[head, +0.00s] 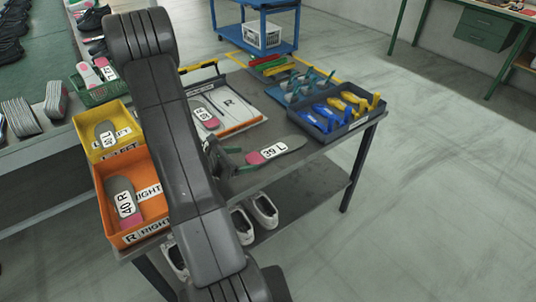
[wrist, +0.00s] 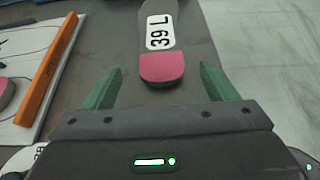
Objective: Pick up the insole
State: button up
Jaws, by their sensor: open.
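A grey insole (head: 282,149) with a pink heel and a white label reading "39 L" lies flat on the dark table top. In the wrist view the insole (wrist: 161,68) points away from me, its pink heel nearest. My gripper (head: 244,158) is open at the heel end of the insole in the head view. In the wrist view the green fingertips of my gripper (wrist: 160,84) stand apart on either side, with the heel between and slightly beyond them. Nothing is held. My arm hides part of the table in the head view.
A white tray with an orange edge (head: 237,127) holds another insole. A yellow bin (head: 83,124) and an orange bin (head: 101,200) hold labelled insoles at left. A dark tray (head: 344,131) of blue and yellow tools stands at right. Shoes (head: 264,210) sit on the lower shelf.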

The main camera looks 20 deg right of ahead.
aim_at(258, 156)
jog(key=x, duration=0.5)
jog(key=shift+s, duration=0.1)
jog(key=c, duration=1.1)
jog(key=shift+o, duration=0.2)
